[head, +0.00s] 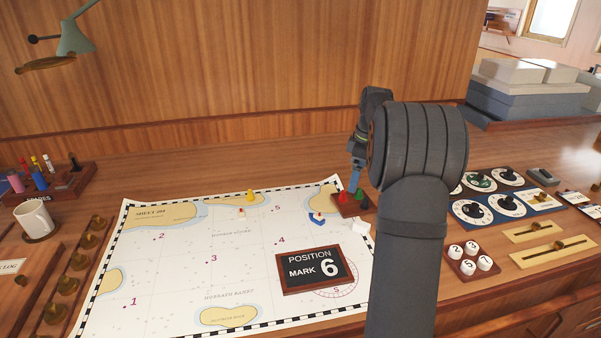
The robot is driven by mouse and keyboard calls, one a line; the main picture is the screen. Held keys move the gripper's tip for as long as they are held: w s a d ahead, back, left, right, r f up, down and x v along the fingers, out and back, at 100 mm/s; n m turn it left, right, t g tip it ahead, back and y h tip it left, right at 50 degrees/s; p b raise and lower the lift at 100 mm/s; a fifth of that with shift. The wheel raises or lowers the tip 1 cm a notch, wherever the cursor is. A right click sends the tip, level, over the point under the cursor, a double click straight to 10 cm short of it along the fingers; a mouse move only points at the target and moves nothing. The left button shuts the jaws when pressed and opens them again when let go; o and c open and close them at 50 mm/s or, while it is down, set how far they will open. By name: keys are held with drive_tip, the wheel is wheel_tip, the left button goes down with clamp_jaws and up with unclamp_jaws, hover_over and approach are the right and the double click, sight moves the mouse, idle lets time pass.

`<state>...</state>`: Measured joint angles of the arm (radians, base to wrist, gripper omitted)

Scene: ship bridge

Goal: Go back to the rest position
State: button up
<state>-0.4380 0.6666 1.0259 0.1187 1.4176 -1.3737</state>
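My arm rises in the right middle of the head view and bends over away from the camera. My gripper (354,183) hangs low at the far side, over or just above a small dark red block (343,211) that bears a red and a green piece. The gripper is small and partly behind my arm, so its fingers and anything between them cannot be made out. The sea chart (180,270) lies flat on the wooden desk to the left, with a "Position Mark 6" plaque (314,270) on it.
Dials (483,210), sliders (551,252) and numbered white buttons (470,250) fill the right. A mug (34,217) and brass knobs (69,285) stand left. A lamp (75,38) hangs top left.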

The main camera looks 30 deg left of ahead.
drive_tip(key=s+a+f+m+t+y, duration=0.1)
drive_tip(key=s+a, duration=0.2)
drive_tip(key=s+a+f+m+t+y, duration=0.1)
drive_tip(key=s+a+f+m+t, duration=0.1)
drive_tip(key=s+a, duration=0.1)
drive_tip(key=s+a+f+m+t+y, duration=0.1)
drive_tip(key=s+a+f+m+t, duration=0.1)
drive_tip(key=s+a, duration=0.2)
drive_tip(key=shift+a, duration=0.45)
drive_tip(key=s+y, duration=0.1)
drive_tip(key=s, duration=0.1)
drive_tip(key=s+a+m+t+y, duration=0.1)
drive_tip(key=s, duration=0.2)
drive_tip(key=s+a+m+t+y, duration=0.1)
drive_tip(key=s, duration=0.1)
drive_tip(key=shift+s+f, duration=0.15)
drive_tip(key=s+d+r+m+t+y, duration=0.1)
drive_tip(key=s+m+t+y, duration=0.15)
drive_tip(key=s, duration=0.65)
drive_tip(key=shift+m+g+y, duration=0.35)
drive_tip(key=shift+g+y, duration=0.1)
drive_tip(key=x, duration=0.9)
drive_tip(key=shift+w+a, duration=0.15)
drive_tip(key=shift+w, duration=0.1)
drive_tip(key=v, duration=1)
